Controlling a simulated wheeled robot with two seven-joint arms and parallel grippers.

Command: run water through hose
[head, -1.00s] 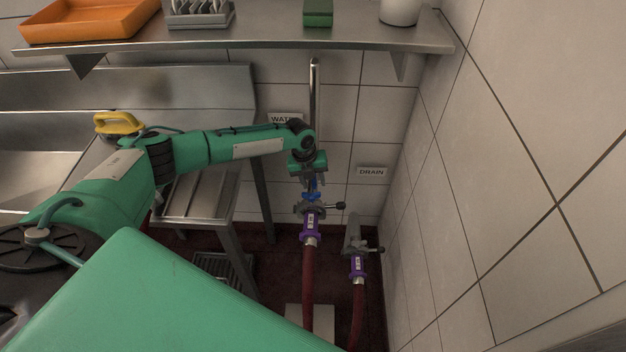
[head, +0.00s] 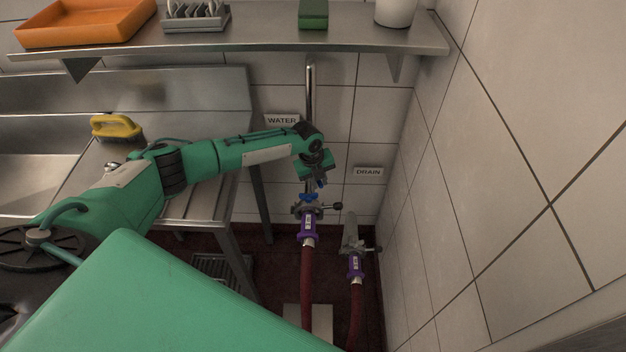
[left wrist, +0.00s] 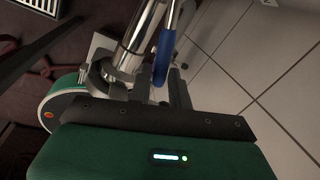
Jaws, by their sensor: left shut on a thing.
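The steel water pipe (head: 310,92) runs down the back wall beside the WATER sign (head: 282,120). Its valve has a blue lever handle (head: 322,183), which also shows in the left wrist view (left wrist: 164,58). My left gripper (head: 319,177) is shut on this handle, above the valve body. Below it, a grey coupling with a purple band (head: 308,226) joins the pipe to a dark red hose (head: 307,275). A second dark red hose (head: 356,310) with a purple band joins the grey drain fitting (head: 350,232) under the DRAIN sign (head: 368,172). My right gripper is out of view.
A metal shelf (head: 230,47) above holds an orange tray (head: 85,22), a rack, a green block and a white pot. A yellow brush (head: 117,127) lies on the steel counter at left. The tiled wall (head: 500,180) closes off the right.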

